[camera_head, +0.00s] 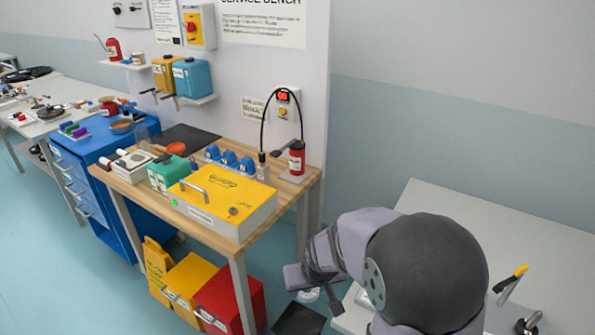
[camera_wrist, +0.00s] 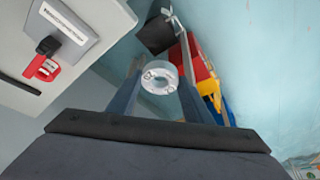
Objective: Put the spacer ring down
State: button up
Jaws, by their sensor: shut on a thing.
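The spacer ring (camera_wrist: 149,84) is a pale, whitish ring with an open centre. In the wrist view it sits between the two fingers of my gripper (camera_wrist: 159,86), which is shut on it. The ring is held in the air, with blue floor far beyond it. In the head view a small pale piece of the ring (camera_head: 308,296) shows beside my gripper's dark end, low in the middle. My arm hides most of the gripper there.
A wooden bench holds a yellow guard box (camera_head: 222,200). Beneath it stand a red bin (camera_head: 230,300) and a yellow bin (camera_head: 190,278). A dark square thing (camera_head: 299,319) is low near the red bin. A pale table (camera_head: 480,225) lies right, partly behind my arm.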

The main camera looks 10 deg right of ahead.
jog(key=w+d+r+m+h+b, duration=0.1)
jog(key=w+d+m, duration=0.25)
jog(key=d, duration=0.75)
jog(key=w+d+r+m+h+b, duration=0.15)
jog(key=w+d, duration=0.35)
jog(key=d, duration=0.6)
jog(key=s+d+r+m+g+h+b, duration=0.1)
jog(key=s+d+m, duration=0.3)
jog(key=d, duration=0.9)
jog(key=s+d+r+m+g+b, duration=0.15)
jog(key=s+d, duration=0.35)
jog(key=d, duration=0.8)
jog(key=s+d+m+g, duration=0.1)
jog(key=s+d+m, duration=0.2)
jog(key=s+d, duration=0.55)
jog(key=s+d+m+g, duration=0.1)
jog(key=s+d+m, duration=0.3)
jog(key=s, duration=0.7)
jog(key=s+f+m+h+p, duration=0.1)
jog(key=s+f+m+p, duration=0.2)
jog(key=s, duration=2)
jog(key=shift+n+g, duration=0.35)
jog(key=shift+g, duration=0.1)
jog(key=shift+w+a+f+p, duration=0.15)
jog(key=shift+f+p, duration=0.4)
jog(key=shift+f, duration=2.05)
jog(key=shift+w+f+p, duration=0.15)
jog(key=shift+f+p, duration=0.35)
jog(key=shift+f, duration=2.1)
jog(key=shift+a+f, duration=0.1)
